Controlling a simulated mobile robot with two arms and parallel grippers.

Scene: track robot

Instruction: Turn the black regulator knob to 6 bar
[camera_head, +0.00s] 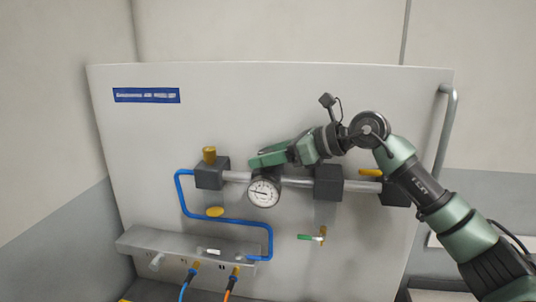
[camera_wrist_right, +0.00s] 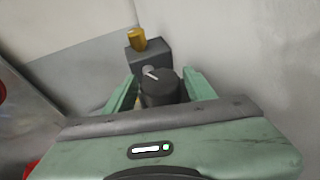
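The black regulator knob (camera_wrist_right: 160,90) shows in the right wrist view as a dark round cylinder. A small light pointer mark shows beside its far edge. My right gripper (camera_wrist_right: 160,85) has one green finger on each side of the knob, very close to it. I cannot tell whether the fingers touch it. In the head view my right gripper (camera_head: 262,160) is just above the round pressure gauge (camera_head: 264,192) and hides the knob. The gauge has a white face, and its reading is too small to tell. My left gripper is not in view.
A grey pipe (camera_head: 298,182) with dark blocks runs across the white panel (camera_head: 350,100). Yellow caps (camera_head: 209,154), a blue hose (camera_head: 222,219) and a small green-handled valve (camera_head: 314,237) are nearby. A manifold (camera_head: 180,245) with hoses is below. A metal handle (camera_head: 446,130) stands at the panel's right.

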